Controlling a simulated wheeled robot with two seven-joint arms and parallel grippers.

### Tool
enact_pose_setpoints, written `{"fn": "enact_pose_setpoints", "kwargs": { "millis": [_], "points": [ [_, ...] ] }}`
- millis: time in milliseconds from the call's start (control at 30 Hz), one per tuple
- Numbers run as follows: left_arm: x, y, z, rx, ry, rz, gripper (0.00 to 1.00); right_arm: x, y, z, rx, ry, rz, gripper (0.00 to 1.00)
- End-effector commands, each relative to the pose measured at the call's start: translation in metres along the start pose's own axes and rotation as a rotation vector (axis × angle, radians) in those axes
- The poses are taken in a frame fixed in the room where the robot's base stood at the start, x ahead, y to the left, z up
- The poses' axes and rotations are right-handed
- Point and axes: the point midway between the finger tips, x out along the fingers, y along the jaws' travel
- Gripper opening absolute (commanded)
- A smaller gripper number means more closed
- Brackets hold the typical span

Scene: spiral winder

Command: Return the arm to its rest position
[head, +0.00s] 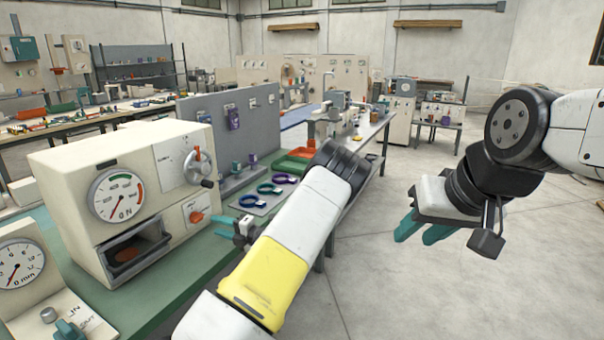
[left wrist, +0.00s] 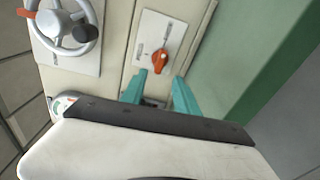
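My left gripper (head: 216,227) is beside the right side of the cream machine (head: 80,165), a short way from its red-orange knob (head: 195,217). In the left wrist view its two teal fingers (left wrist: 155,88) are apart with nothing held between them. The red knob (left wrist: 160,60) shows just beyond the fingertips, and I see no contact. My left arm (head: 275,265) reaches across the table's front edge. My right gripper (head: 413,240) hangs over open floor at the right, its teal fingers apart and empty.
The machine has a round gauge (head: 117,196), an open drawer slot (head: 133,250) and a handwheel (head: 198,167), which also shows in the left wrist view (left wrist: 65,30). Coloured rings (head: 268,189) lie behind my left arm. The floor at the right (head: 450,290) is clear.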

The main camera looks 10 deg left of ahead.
Motion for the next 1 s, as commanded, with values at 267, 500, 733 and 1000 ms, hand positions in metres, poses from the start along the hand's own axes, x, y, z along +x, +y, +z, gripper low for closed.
{"fn": "enact_pose_setpoints", "kwargs": {
  "millis": [267,500,733,1000],
  "points": [
    [-0.016,0.038,-0.075,-0.655,0.389,-0.230,0.36,0.000,0.000,0.000,0.000,0.000,0.000,0.36],
    [-0.067,0.070,-0.123,-1.255,0.801,-0.368,0.36,0.000,0.000,0.000,0.000,0.000,0.000,0.36],
    [-0.130,0.113,-0.151,-1.764,1.230,-0.435,0.36,0.000,0.000,0.000,0.000,0.000,0.000,0.36],
    [-0.208,0.176,-0.178,-2.239,1.791,-0.440,0.36,0.000,0.000,0.000,0.000,0.000,0.000,0.36]
  ]
}}
